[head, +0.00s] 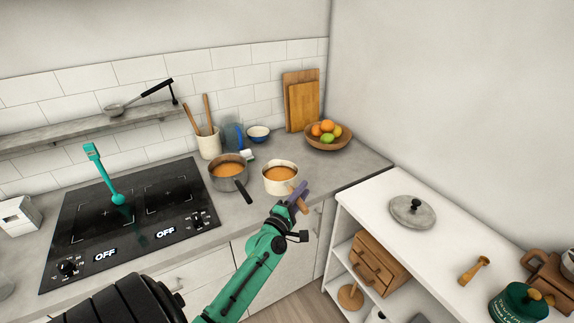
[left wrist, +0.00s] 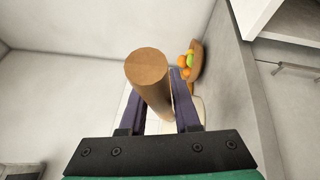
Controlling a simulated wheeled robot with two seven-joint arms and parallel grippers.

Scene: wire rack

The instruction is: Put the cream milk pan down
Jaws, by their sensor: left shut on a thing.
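The cream milk pan (head: 280,184) holds an orange-brown liquid and looks level. It is over the front part of the grey counter, right of a grey pan; I cannot tell whether its base touches the counter. My left gripper (head: 298,197) is shut on its wooden handle, which points toward me. In the left wrist view the handle (left wrist: 148,72) stands between the purple fingers of the left gripper (left wrist: 158,115). My right gripper is not in view.
A grey pan (head: 228,170) with similar contents stands close on the left. Counter (head: 345,172) right of the cream pan is clear.

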